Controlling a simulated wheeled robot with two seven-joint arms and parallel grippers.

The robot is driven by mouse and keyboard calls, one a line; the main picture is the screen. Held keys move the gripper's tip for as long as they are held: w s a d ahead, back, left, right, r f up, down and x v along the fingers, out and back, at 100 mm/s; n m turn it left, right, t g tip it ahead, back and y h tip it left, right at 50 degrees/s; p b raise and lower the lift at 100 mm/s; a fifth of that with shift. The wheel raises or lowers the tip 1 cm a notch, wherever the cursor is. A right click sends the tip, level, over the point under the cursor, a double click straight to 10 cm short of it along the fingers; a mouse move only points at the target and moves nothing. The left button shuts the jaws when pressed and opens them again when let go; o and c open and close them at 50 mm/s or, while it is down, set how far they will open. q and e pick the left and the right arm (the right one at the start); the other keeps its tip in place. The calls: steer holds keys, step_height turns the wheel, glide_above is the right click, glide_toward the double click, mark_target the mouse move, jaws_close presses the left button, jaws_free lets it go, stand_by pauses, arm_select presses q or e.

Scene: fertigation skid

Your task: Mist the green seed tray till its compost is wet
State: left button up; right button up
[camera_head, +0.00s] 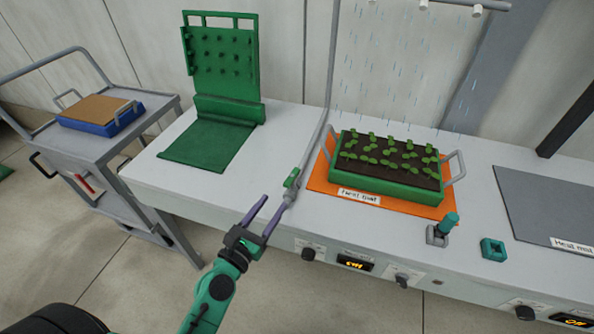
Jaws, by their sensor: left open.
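The green seed tray (385,187) stands on an orange mat (320,179) on the bench. Its compost (405,172) looks dark brown and carries rows of small green seedlings. Pale streaks of water (385,75) fall from an overhead pipe with nozzles (476,10) above the tray. A grey standpipe (328,95) left of the tray has a small green lever (292,178) near its foot. My left gripper (276,203) is open and empty at the bench's front edge, its fingertips just below the lever; contact cannot be told. My right gripper is out of view.
A green pegged press-like stand (222,60) is at the back left. A grey trolley (100,150) holds a blue tray (100,125) of brown material. A grey mat (550,205), a teal-handled piece (446,226) and a teal block (494,249) lie to the right.

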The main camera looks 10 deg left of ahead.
mark_target(297, 169)
arm_select(q)
steer(key=p+x, duration=0.2)
steer(key=x, duration=1.2)
steer(key=shift+w+f+p, duration=0.1)
steer(key=shift+w+p, duration=0.15)
steer(key=shift+p, duration=0.05)
jaws_close()
